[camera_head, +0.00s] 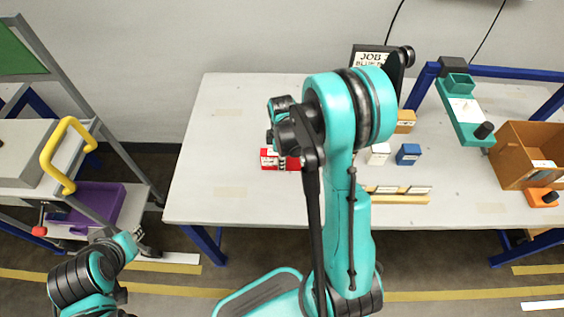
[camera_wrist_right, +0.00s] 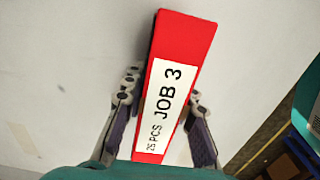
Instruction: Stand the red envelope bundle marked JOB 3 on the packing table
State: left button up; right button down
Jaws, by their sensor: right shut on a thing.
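The red envelope bundle (camera_head: 268,159) shows in the head view over the left-middle part of the packing table (camera_head: 215,125). In the right wrist view the red bundle (camera_wrist_right: 185,38) carries a white label reading JOB 3, 25 PCS. My right gripper (camera_wrist_right: 163,92) has a finger on each side of it and is shut on it. In the head view my right gripper (camera_head: 283,161) is partly hidden by its own arm. Whether the bundle touches the tabletop I cannot tell. My left gripper (camera_head: 137,238) is low at the left, off the table; its fingers are too small to read.
White (camera_head: 378,154), blue (camera_head: 409,154) and tan (camera_head: 405,121) bundles stand right of my arm. A pale wooden rack (camera_head: 400,199) lies near the front edge. A brown box (camera_head: 525,150) and a teal plotter part (camera_head: 462,110) are at the right. The table's left side is clear.

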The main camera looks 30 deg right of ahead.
jog(key=shift+r, duration=0.1)
jog(key=shift+f, duration=0.25)
jog(key=c, duration=1.2)
grip_release()
jog(key=shift+r, duration=0.1)
